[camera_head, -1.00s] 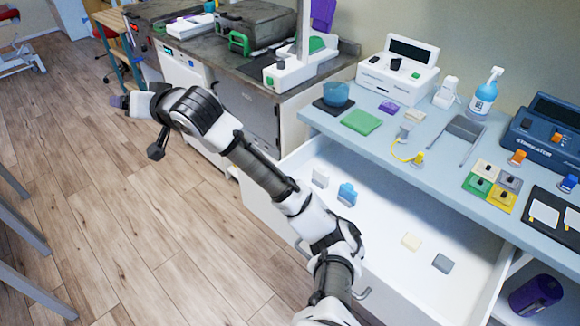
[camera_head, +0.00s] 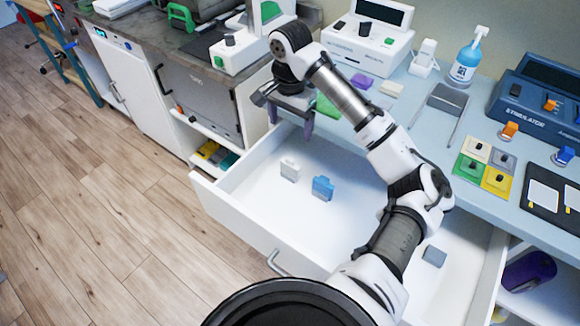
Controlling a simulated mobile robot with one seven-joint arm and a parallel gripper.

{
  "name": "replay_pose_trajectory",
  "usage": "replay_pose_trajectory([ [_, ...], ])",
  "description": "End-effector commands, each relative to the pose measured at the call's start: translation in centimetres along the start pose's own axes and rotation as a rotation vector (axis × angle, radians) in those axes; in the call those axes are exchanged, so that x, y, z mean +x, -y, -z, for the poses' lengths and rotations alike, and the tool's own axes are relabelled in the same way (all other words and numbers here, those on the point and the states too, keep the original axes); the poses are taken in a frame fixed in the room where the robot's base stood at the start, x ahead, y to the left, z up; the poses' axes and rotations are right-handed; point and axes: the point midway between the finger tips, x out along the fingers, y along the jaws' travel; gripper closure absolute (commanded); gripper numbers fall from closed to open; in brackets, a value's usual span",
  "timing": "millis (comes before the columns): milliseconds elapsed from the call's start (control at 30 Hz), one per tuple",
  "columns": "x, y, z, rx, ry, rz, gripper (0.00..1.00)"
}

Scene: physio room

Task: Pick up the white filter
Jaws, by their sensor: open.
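A small white block-shaped piece, which looks like the white filter (camera_head: 289,170), stands in the left part of the open white drawer (camera_head: 235,207). A similar blue piece (camera_head: 323,188) stands just right of it. My gripper (camera_head: 290,124) is open and empty, with its fingers pointing down. In the picture it is just above the white piece, near the drawer's back edge and the counter front. It does not touch the white piece.
A grey piece (camera_head: 434,256) lies at the drawer's right. My arm crosses over the drawer's middle and hides part of its floor. The blue counter (camera_head: 440,134) behind holds a spray bottle (camera_head: 467,60), colored pads and devices. Floor is free at left.

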Motion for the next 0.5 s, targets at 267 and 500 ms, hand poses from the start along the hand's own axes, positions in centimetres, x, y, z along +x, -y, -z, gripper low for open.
replay_pose_trajectory([
  [267,4.8,0.1,-0.1,0.000,0.006,0.002,0.18],
  [500,8.1,0.1,-0.1,-0.001,0.002,0.003,0.18],
])
